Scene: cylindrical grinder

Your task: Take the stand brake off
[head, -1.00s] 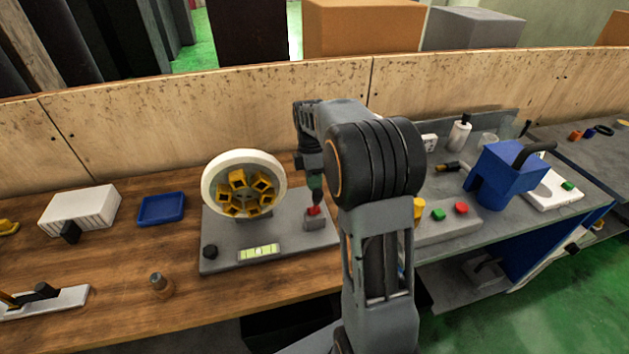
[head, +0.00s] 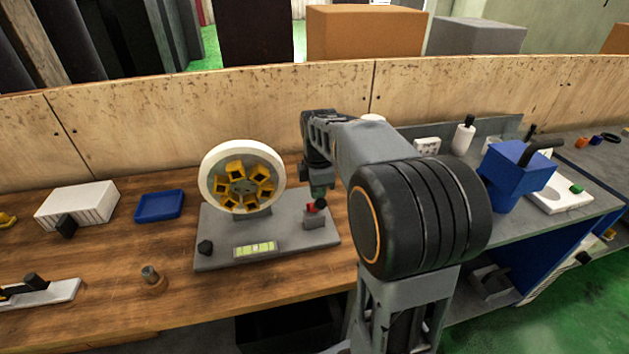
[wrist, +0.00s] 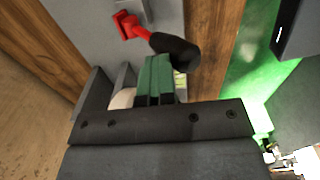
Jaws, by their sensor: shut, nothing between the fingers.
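The balancing stand has a grey base plate (head: 222,228) and a white-rimmed wheel (head: 205,172) with several yellow blocks. At the plate's right end, the brake is a red lever (head: 311,208) with a black knob (head: 322,203) on a small grey block. In the wrist view the red lever (wrist: 138,30) slants towards the black knob (wrist: 177,50). My gripper (wrist: 158,62) has green fingers, shut and empty, with tips close beside the knob; I cannot tell whether they touch. In the head view my gripper (head: 320,190) is just above and behind the lever, partly hidden by my arm.
A blue tray (head: 160,206) and a white box (head: 78,208) lie to the left. A wooden back wall (head: 230,110) runs behind. A blue machine (head: 515,175) stands at right.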

